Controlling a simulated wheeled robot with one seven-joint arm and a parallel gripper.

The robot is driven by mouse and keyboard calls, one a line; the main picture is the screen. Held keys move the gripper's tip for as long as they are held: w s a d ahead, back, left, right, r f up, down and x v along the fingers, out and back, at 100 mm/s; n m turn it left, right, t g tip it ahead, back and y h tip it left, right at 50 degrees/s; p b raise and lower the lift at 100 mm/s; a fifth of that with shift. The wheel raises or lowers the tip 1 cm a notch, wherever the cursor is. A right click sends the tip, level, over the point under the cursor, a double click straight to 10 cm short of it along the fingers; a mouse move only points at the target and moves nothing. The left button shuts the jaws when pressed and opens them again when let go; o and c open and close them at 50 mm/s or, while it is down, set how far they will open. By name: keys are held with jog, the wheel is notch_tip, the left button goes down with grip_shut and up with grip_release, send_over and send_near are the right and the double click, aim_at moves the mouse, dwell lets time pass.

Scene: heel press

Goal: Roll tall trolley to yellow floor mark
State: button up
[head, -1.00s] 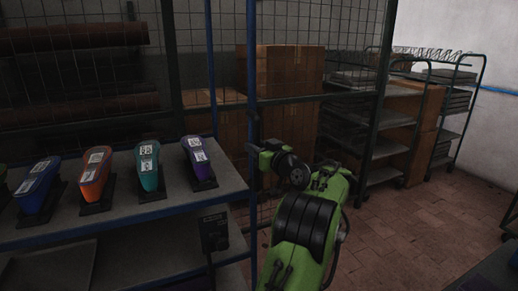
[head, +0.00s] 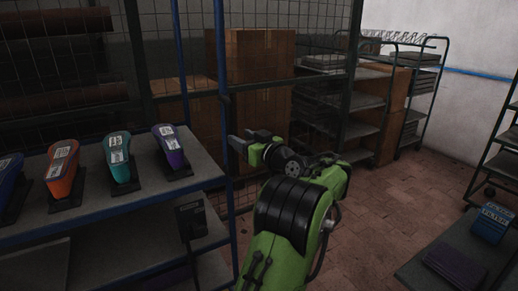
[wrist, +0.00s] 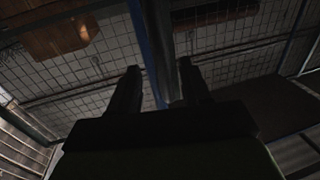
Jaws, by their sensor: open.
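Tall wheeled trolleys with several shelves show in the head view. One trolley (head: 420,95) stands at the back right near the white wall, with dark items on its shelves. Part of another dark tall frame with shelves (head: 505,160) shows at the right edge, cut off by the picture. I cannot tell which is the tall trolley meant. No yellow floor mark is visible. My gripper (head: 243,139) is open and empty, in front of the wire mesh and apart from the trolleys. Its two dark fingers also show in the wrist view (wrist: 160,70), spread apart with mesh beyond.
A shelf rack (head: 110,215) on the left holds colored shoe-like forms. Cardboard boxes (head: 262,55) stand behind a mesh partition. A low dark surface (head: 440,262) at the lower right carries a blue box (head: 490,223). Brick-tiled floor (head: 395,205) between is clear.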

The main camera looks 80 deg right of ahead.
jog(key=v, duration=0.9)
jog(key=shift+b, duration=0.3)
dwell(0.4)
